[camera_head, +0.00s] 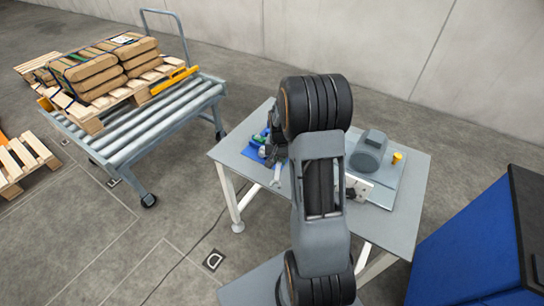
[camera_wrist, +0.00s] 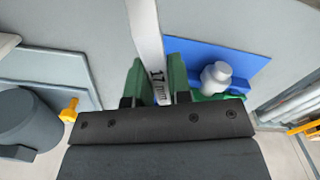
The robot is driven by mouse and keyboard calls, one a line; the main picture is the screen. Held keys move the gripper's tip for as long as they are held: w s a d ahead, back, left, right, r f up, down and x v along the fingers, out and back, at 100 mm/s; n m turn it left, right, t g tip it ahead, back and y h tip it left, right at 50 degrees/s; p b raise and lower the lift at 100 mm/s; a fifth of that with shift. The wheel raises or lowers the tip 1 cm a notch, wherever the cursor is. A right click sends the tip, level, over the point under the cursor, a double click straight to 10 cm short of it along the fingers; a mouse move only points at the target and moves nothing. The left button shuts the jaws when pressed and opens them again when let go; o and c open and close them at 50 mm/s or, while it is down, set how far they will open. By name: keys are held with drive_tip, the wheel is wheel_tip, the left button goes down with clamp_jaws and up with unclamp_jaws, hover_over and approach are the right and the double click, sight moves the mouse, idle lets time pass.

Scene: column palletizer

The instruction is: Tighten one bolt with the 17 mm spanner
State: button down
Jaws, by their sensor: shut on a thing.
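The spanner (camera_wrist: 147,32) is a pale flat bar marked "17 mm" in the wrist view. My gripper (camera_wrist: 156,82) is shut on it, with a green finger pad on each side. The spanner reaches up out of the top of the wrist view, so that end is hidden. In the head view my gripper (camera_head: 273,148) is at the table's left side, partly behind my arm, and the spanner (camera_head: 277,174) hangs near it. A pale block with dark holes (camera_head: 361,187) shows beside my arm; I cannot make out a bolt on it.
The grey table (camera_head: 236,158) carries a grey motor-like unit (camera_head: 368,150) on a plate, with a yellow knob (camera_head: 397,157). A roller cart (camera_head: 150,128) stands left; a blue cabinet (camera_head: 465,240) stands right.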

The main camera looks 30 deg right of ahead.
drive_tip(key=d+n, duration=0.2)
drive_tip(key=s+d+n, duration=0.1)
drive_tip(key=d+n, duration=0.1)
drive_tip(key=s+d+n, duration=0.1)
drive_tip(key=d+n, duration=0.1)
drive_tip(key=n, duration=0.1)
drive_tip(key=shift+s, duration=0.1)
drive_tip(key=shift+d+n, duration=0.85)
drive_tip(key=shift+n, duration=0.15)
drive_tip(key=shift+s+f+b, duration=0.15)
drive_tip(key=shift+f+b, duration=0.7)
drive_tip(key=shift+f, duration=0.35)
idle(1.6)
drive_tip(key=shift+a, duration=0.1)
idle(0.5)
